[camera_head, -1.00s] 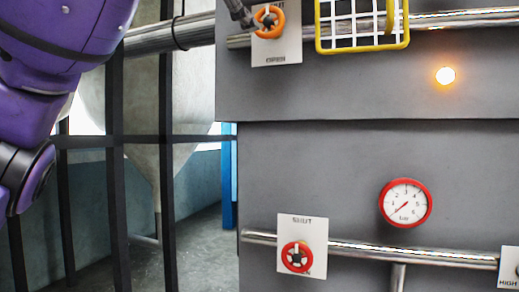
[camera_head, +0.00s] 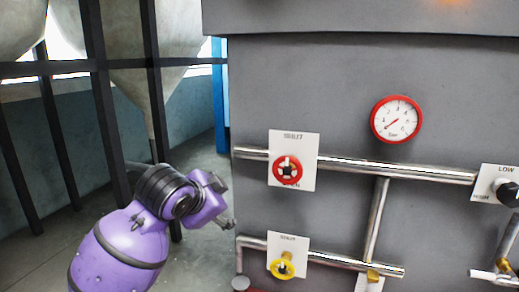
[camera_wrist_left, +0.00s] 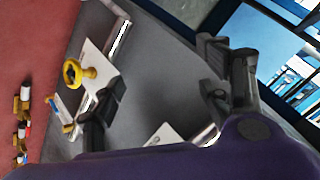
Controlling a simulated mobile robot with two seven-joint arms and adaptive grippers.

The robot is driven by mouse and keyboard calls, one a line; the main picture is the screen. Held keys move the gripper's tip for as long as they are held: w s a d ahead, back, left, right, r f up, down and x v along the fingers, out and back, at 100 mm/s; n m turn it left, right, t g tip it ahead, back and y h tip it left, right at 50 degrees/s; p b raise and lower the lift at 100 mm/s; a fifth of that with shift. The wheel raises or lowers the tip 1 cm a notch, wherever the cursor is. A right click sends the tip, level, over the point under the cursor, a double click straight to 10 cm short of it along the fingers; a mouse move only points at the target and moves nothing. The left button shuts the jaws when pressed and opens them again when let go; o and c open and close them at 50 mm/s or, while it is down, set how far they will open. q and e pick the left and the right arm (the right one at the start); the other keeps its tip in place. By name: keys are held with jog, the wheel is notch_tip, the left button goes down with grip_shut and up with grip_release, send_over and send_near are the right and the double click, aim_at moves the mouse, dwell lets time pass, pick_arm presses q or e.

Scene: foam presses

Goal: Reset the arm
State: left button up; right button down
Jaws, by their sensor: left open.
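My left arm (camera_head: 130,245) is purple and comes in from the lower left of the head view. Its gripper (camera_head: 229,222) is seen small, just left of the grey press (camera_head: 340,110). In the left wrist view my left gripper (camera_wrist_left: 162,97) has its two dark fingers wide apart with nothing between them. The press front shows behind the fingers there. My right gripper is in neither view.
The press carries a red valve wheel (camera_head: 287,170), a yellow one (camera_head: 282,267), a red-rimmed gauge (camera_head: 396,119) and a black knob (camera_head: 508,194). Steel pipes (camera_head: 400,170) stand out from its front. A dark frame (camera_head: 100,90) stands at the left.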

pick_arm(q)
jog(key=s+a+f+n+g+y, duration=0.1)
jog(key=s+a+f+n+g, duration=0.15)
jog(key=s+f, duration=0.8)
jog(key=s+a+f+n+g, duration=0.1)
jog(key=s+a+f+n, duration=0.45)
jog(key=f, duration=0.85)
jog(key=s+a+f+n+g+y, duration=0.15)
jog(key=s+f, duration=0.25)
jog(key=s, duration=0.5)
jog(key=s+a+f+n+g, duration=0.1)
jog(key=s+a+f, duration=0.15)
jog(key=s, duration=0.65)
jog(key=s+a+f+n+g+y, duration=0.15)
jog(key=s+f, duration=0.25)
jog(key=s, duration=0.6)
jog(key=w+d+f+t+h, duration=0.1)
jog(key=w+d+f+t, duration=0.1)
jog(key=f, duration=0.4)
jog(key=w+d+f+t, duration=0.2)
jog(key=w+f+t, duration=0.2)
jog(key=w+f, duration=0.1)
jog(key=shift+w+d+f+h, duration=0.15)
jog(key=shift+w+f+h, duration=0.2)
jog(key=shift+f, duration=0.45)
